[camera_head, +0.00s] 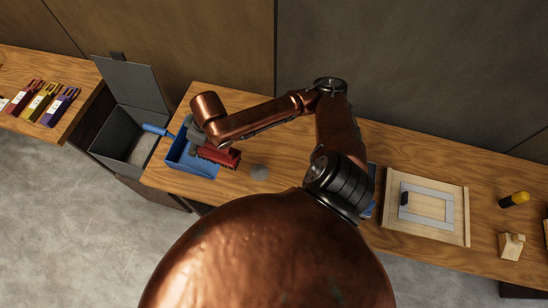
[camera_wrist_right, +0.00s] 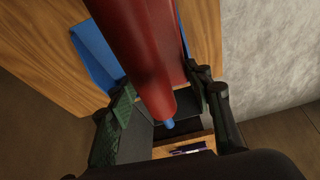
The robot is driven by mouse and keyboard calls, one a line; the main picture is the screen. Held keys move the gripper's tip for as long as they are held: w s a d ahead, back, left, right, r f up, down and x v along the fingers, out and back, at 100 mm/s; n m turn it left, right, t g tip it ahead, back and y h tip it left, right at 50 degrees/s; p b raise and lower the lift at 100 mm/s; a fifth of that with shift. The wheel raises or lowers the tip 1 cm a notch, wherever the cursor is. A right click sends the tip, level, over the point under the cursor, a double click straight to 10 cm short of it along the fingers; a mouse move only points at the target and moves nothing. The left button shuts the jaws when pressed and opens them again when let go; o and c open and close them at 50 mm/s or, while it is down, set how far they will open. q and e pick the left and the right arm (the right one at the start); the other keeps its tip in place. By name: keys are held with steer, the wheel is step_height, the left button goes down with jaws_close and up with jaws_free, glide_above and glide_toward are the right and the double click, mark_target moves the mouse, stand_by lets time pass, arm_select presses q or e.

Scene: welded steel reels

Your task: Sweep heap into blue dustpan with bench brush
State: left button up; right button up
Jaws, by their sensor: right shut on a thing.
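The blue dustpan (camera_head: 178,158) lies on the wooden bench near its left end, its blue handle (camera_head: 156,130) pointing left over an open grey bin. The bench brush (camera_head: 220,156) is red and sits over the pan's right side. My right gripper (camera_head: 197,135) is above the pan, partly hidden by my own arm. In the wrist view, its fingers (camera_wrist_right: 160,100) are shut on the brush's red handle (camera_wrist_right: 140,60), with the pan (camera_wrist_right: 92,50) behind. A small grey heap (camera_head: 259,172) lies on the bench just right of the brush, apart from it. My left gripper is not in view.
The grey bin (camera_head: 109,153) stands open against the bench's left end. Red, yellow and purple items (camera_head: 42,101) lie on a side bench.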

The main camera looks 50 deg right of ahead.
steer(key=s+n+p, duration=0.1)
steer(key=s+d+f+n+y+p, duration=0.1)
steer(key=s, duration=0.1)
steer(key=s+d+n+p, duration=0.1)
steer(key=n+p, duration=0.1)
steer(key=shift+s+f+g+y, duration=0.2)
steer(key=shift+f+g+y, duration=0.1)
steer(key=shift+g, duration=0.1)
arm_select(q)
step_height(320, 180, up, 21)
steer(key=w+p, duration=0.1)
steer(key=p, duration=1.4)
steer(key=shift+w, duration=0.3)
arm_select(e)
steer(key=s+d+f+n+g, duration=0.2)
steer(key=s+n, duration=0.5)
steer(key=s, duration=0.5)
steer(key=s+d+f+n+g+y, duration=0.1)
steer(key=s+d+f+n+g, duration=0.1)
steer(key=s+n, duration=0.6)
steer(key=s+d+g, duration=0.1)
steer(key=s+d, duration=0.1)
steer(key=s, duration=0.2)
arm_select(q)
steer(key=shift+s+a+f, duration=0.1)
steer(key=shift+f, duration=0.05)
